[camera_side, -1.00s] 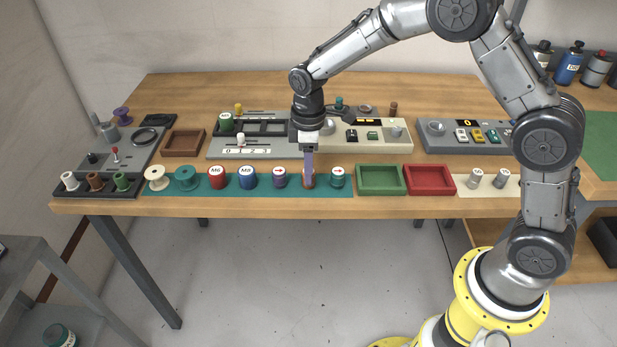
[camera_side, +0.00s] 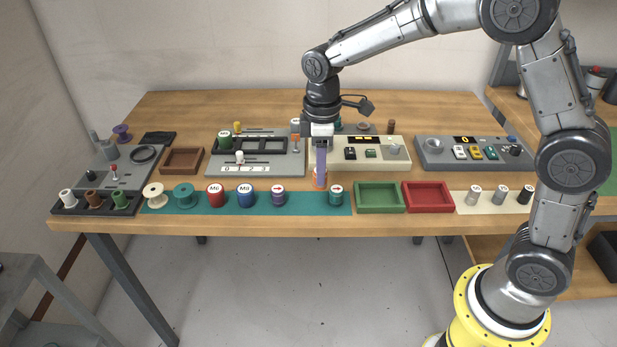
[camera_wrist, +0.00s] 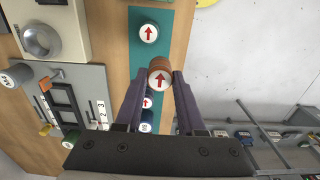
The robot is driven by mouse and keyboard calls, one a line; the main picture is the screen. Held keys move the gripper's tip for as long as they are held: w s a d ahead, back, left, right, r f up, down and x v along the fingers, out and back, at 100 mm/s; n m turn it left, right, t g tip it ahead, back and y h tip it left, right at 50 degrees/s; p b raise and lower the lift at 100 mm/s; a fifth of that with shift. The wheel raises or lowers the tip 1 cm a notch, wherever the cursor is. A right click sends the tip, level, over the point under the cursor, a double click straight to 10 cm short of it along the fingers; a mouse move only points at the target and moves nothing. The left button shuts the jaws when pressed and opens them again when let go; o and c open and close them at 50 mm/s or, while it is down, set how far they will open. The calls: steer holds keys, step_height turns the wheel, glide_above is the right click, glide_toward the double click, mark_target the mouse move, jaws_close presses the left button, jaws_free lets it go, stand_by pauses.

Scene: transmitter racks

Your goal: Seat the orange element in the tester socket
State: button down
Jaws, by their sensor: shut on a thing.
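The orange element (camera_wrist: 160,65), a short cylinder with a red arrow on its white end, is held between the fingertips of my gripper (camera_wrist: 158,80) in the wrist view. In the side view, my gripper (camera_side: 320,172) points down and is shut on this element, just above the back edge of the teal mat (camera_side: 308,205). The beige unit with a dark display (camera_side: 366,140), likely the tester, stands behind and right of my gripper. I cannot make out its socket for certain; my gripper covers its left part. A grey round part (camera_wrist: 41,40) shows on it in the wrist view.
A green tray (camera_side: 380,209) and a red tray (camera_side: 428,209) lie to the right. A grey slotted panel (camera_side: 278,171) is at the left.

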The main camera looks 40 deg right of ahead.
steer(key=s+d+r, duration=0.1)
steer(key=s+r, duration=0.4)
steer(key=s, duration=0.4)
steer(key=w+d+r, duration=0.4)
steer(key=w+d, duration=0.5)
steer(key=d, duration=0.3)
steer(key=w+f, duration=0.3)
steer(key=w, duration=0.1)
steer(key=w+d+f, duration=0.1)
steer(key=w+f, duration=0.2)
steer(key=w, duration=0.1)
steer(key=w+d+f, duration=0.1)
steer(key=w+f, duration=0.3)
steer(key=w, duration=0.1)
steer(key=shift+w+d, duration=0.1)
steer(key=shift+d, duration=0.05)
steer(key=shift+f, duration=1.5)
steer(key=shift+f, duration=0.1)
